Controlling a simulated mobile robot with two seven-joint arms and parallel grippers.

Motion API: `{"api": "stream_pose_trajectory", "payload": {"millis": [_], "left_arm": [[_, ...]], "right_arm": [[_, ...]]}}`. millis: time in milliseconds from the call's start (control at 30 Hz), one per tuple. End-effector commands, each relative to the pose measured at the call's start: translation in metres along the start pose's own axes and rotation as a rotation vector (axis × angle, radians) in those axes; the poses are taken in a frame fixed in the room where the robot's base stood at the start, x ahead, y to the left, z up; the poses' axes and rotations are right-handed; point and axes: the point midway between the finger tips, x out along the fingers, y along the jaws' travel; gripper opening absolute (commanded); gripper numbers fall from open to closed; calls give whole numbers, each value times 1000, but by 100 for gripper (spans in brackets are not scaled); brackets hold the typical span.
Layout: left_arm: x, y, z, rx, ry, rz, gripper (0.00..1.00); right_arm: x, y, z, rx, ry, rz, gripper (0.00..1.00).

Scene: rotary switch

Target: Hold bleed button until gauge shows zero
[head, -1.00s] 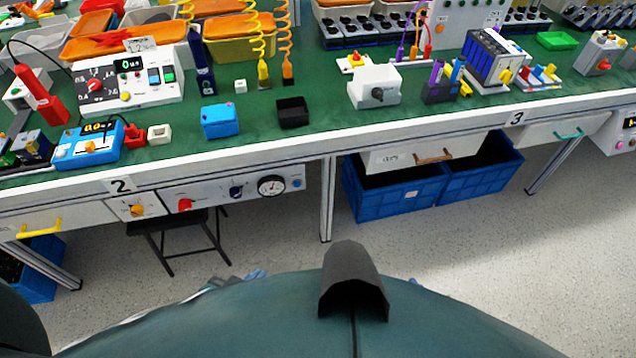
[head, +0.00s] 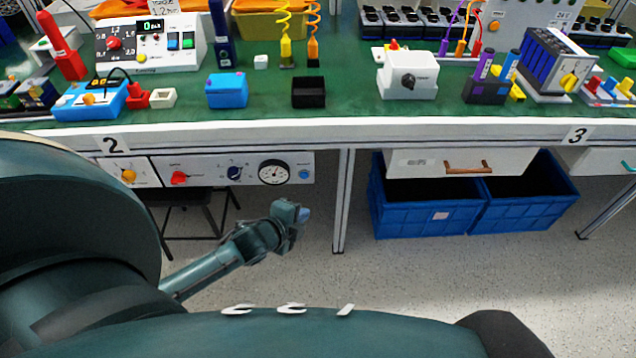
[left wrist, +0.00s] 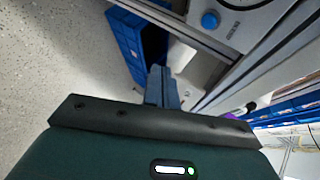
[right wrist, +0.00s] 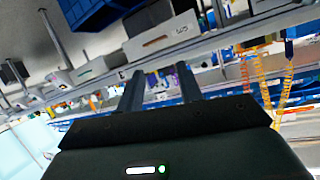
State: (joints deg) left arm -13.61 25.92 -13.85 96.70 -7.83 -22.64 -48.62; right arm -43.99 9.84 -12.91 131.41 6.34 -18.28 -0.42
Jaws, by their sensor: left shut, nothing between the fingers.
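The blue bleed button (head: 304,174) sits at the right end of the white panel (head: 215,182) under the bench edge. The round gauge (head: 275,172) is just left of it, with a white face; its reading is too small to tell. In the left wrist view the blue button (left wrist: 210,20) is at the top, with part of the gauge rim near it. My left gripper (head: 303,214) is shut and empty, below the button and apart from it; its closed fingers (left wrist: 160,85) show in the left wrist view. My right gripper (right wrist: 160,80) is open and empty.
The panel also carries a red knob (head: 179,178) and a dark blue knob (head: 235,173). A black stool (head: 190,215) stands beneath. A bench leg (head: 343,200) is right of the button, then blue crates (head: 410,220). The floor in front is clear.

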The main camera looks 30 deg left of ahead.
Motion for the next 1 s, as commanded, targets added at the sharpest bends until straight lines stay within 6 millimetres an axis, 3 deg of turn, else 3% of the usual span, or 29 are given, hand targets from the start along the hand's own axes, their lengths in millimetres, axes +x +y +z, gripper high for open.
{"api": "stream_pose_trajectory", "payload": {"millis": [433,1000], "left_arm": [[4,-2,3,6,-1,0,0],[53,-38,38,5,-1,0,0]], "right_arm": [[1,1,2,-1,2,1,36],[-13,8,-4,-33,97,24,36]]}}
